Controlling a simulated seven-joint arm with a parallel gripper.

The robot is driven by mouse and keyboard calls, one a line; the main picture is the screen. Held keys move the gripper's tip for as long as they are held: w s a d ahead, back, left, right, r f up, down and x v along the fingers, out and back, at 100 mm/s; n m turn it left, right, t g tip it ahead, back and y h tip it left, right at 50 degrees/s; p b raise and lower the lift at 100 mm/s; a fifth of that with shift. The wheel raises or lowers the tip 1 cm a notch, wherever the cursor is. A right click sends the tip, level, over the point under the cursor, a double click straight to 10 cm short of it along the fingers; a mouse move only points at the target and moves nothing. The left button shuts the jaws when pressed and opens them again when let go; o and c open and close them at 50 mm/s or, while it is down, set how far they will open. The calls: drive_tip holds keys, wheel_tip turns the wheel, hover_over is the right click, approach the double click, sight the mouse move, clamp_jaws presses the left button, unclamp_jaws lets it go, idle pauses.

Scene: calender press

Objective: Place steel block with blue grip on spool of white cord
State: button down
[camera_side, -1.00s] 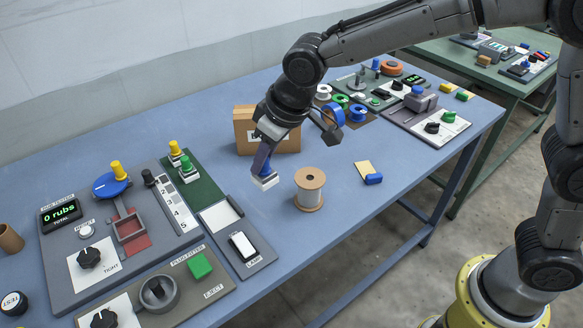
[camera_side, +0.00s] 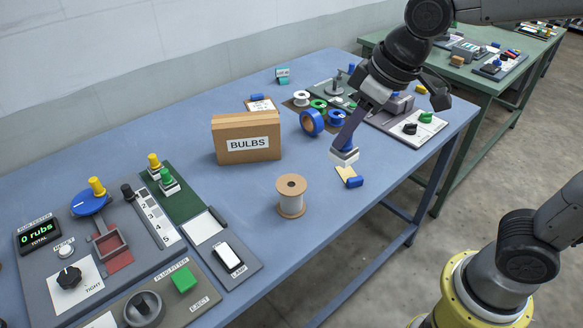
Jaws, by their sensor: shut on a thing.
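My gripper (camera_side: 347,142) is shut on the blue grip of a steel block (camera_side: 344,157). The pale metal part hangs below the fingers, and the fingers partly hide the blue grip. The block appears held above the blue table, just above a yellow pad with a blue piece in the picture; its exact height is hard to tell. The spool of white cord (camera_side: 291,199) stands upright on the table, to the left of and nearer than my gripper. Its tan top disc has a small dark hole, and nothing rests on it.
A cardboard box (camera_side: 247,144) labelled BULBS stands behind the spool. The yellow pad (camera_side: 350,175) with its blue piece lies right of the spool. Control panels (camera_side: 110,240) fill the left. Table around the spool is clear.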

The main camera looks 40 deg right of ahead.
drive_tip(key=shift+w+a+f, duration=0.55)
drive_tip(key=shift+w+f, duration=1.15)
drive_tip(key=shift+f, duration=0.2)
drive_tip(key=shift+w+a+f, duration=0.5)
drive_tip(key=shift+w+f, duration=1.25)
drive_tip(key=shift+f, duration=0.2)
drive_tip(key=shift+w+a+f, duration=0.55)
drive_tip(key=shift+w+f, duration=1.15)
drive_tip(key=shift+f, duration=0.2)
drive_tip(key=shift+f, duration=0.15)
drive_tip(key=c, duration=0.7)
unclamp_jaws()
drive_tip(key=shift+r, duration=0.3)
drive_tip(key=v, duration=1.2)
drive_tip(key=shift+s+f, duration=0.1)
